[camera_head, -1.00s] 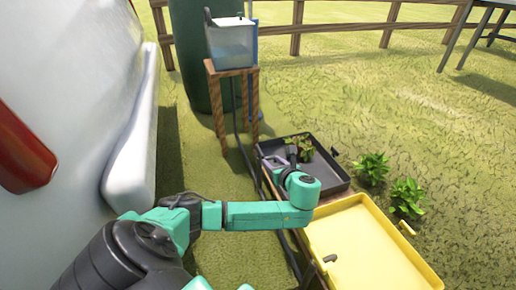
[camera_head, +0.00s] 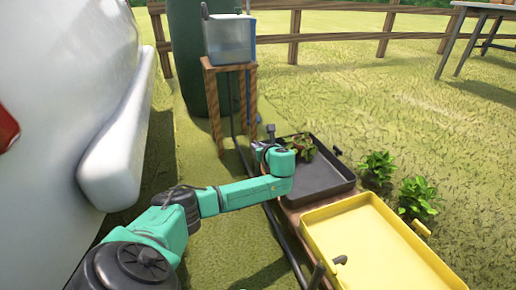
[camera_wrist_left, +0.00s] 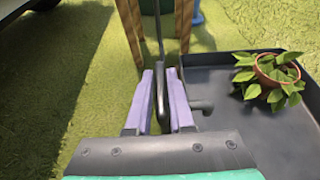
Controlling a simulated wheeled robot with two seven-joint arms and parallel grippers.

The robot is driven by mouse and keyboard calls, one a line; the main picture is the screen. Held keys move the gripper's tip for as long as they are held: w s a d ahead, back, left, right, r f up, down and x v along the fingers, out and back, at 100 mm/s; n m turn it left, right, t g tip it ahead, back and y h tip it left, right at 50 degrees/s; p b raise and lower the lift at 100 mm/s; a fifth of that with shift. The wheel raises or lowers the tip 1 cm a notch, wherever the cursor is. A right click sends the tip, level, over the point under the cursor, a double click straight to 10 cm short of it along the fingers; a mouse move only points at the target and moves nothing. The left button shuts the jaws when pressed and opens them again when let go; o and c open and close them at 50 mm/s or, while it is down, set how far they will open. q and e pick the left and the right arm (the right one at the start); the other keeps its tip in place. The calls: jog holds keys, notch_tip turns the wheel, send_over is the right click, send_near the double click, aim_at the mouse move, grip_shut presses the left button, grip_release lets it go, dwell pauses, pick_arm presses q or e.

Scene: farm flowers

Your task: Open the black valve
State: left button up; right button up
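The black tray (camera_head: 328,182) lies on a low wooden stand, with black piping along its left side. My left gripper (camera_head: 260,148) is at the tray's left edge, mostly hidden by my wrist. A small black upright part, apparently the black valve (camera_head: 270,130), shows just beyond it. In the left wrist view, the purple fingers of my left gripper (camera_wrist_left: 162,100) stand apart, on either side of the dark valve and pipe (camera_wrist_left: 161,112). I cannot tell whether they touch it. A short black spout (camera_wrist_left: 203,106) enters the tray beside the right finger. My right gripper is not in view.
A potted plant (camera_wrist_left: 276,72) sits in the black tray. A water tank (camera_head: 229,40) stands on a wooden stand (camera_head: 216,110). A large white body (camera_head: 60,110) fills the left.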

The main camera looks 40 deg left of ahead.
pick_arm(q)
grip_shut()
